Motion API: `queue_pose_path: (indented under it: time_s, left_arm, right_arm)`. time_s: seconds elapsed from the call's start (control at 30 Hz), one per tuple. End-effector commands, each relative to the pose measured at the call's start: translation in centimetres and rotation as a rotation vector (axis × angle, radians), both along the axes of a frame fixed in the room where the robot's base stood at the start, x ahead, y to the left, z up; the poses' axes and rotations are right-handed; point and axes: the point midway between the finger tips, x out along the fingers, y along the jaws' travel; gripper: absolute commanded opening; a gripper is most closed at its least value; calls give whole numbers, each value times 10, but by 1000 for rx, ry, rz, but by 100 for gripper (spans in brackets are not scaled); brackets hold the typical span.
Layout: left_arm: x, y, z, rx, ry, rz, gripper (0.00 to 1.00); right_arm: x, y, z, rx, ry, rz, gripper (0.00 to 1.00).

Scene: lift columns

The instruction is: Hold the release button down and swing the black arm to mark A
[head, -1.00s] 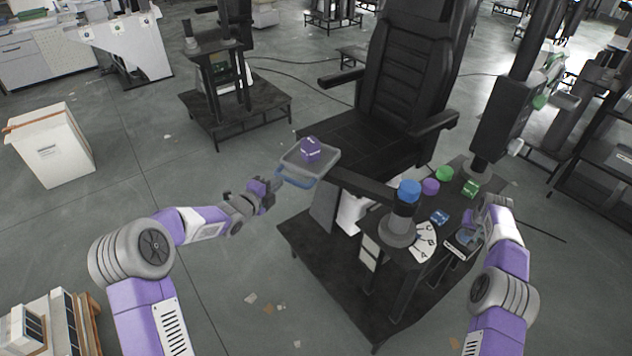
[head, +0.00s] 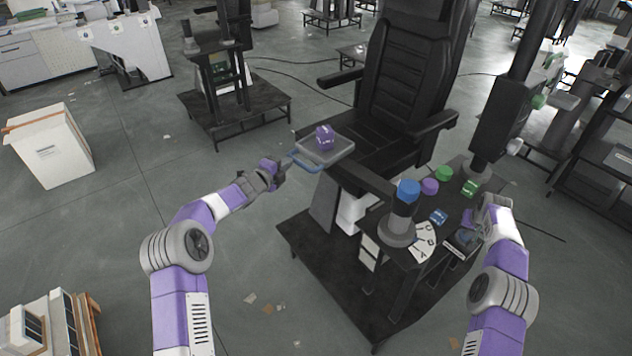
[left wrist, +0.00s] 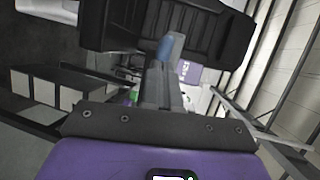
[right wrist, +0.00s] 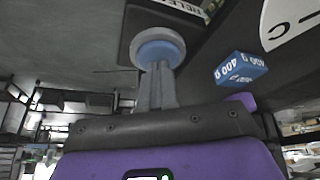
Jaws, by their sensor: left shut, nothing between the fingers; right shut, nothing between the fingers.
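The black arm (head: 362,178) reaches from the grey post with a blue cap (head: 409,190) to a grey tray (head: 330,155) bearing a purple cube (head: 325,137). The tray has a blue handle (head: 308,166). My left gripper (head: 284,168) is shut and empty, with its tips at the handle; the handle also shows in the left wrist view (left wrist: 171,46). My right gripper (right wrist: 158,78) is shut and empty, its tips against the blue release button (right wrist: 157,52) in its pale ring. How far the button is pressed cannot be told. The lettered white dial (head: 424,242) lies at the post's foot.
Blue (head: 439,217) and green (head: 470,188) weights, plus purple (head: 430,186) and green (head: 444,174) round caps, stand on the black table near the post. A black chair (head: 415,80) stands behind the tray. Open floor lies left of the tray.

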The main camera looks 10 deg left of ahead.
Motion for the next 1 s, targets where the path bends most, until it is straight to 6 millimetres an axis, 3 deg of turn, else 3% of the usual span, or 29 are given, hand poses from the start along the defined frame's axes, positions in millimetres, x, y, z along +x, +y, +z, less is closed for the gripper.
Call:
queue_pose_path:
  time_s: [0.2, 0.67, 0.87, 1.0]
  left_arm:
    - [13, -2, 0, 2, 0, 5, 0]
    - [11, 0, 0, 3, 1, 6, 0]
    - [-4, 14, 6, 2, 0, 8, 0]
    - [-26, 34, 12, 3, 0, 9, 0]
  right_arm:
    - [-1, 0, -2, 1, 3, 0, 0]
    - [-1, 0, -2, 1, 3, 0, 0]
    - [0, 0, -2, 1, 2, 0, 0]
    - [0, 0, -2, 1, 2, 0, 0]
